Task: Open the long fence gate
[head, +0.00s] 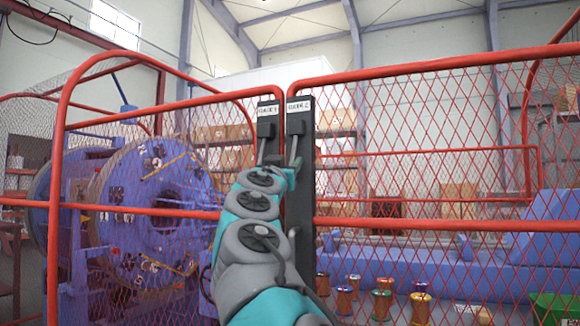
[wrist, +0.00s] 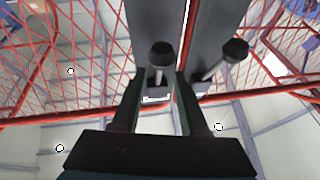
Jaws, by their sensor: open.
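In the head view a long red mesh gate panel (head: 440,224) runs right from the middle, and a shorter red gate panel (head: 130,211) stands on the left. Their dark upright plates stand side by side, a left plate (head: 267,112) and a right plate (head: 301,200), each with a small label and a bar handle. No gap beyond the narrow slit between them shows. My gripper (wrist: 160,80) is open in the wrist view, its fingers either side of one round-ended handle (wrist: 160,53); contact cannot be told. The other handle (wrist: 234,52) is outside the fingers.
Behind the left panel is a large blue round machine (head: 135,205). Behind the right panel are a long blue machine bed (head: 480,262), several coloured spools (head: 381,303) and a green bin (head: 555,308). Shelves with boxes stand farther back.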

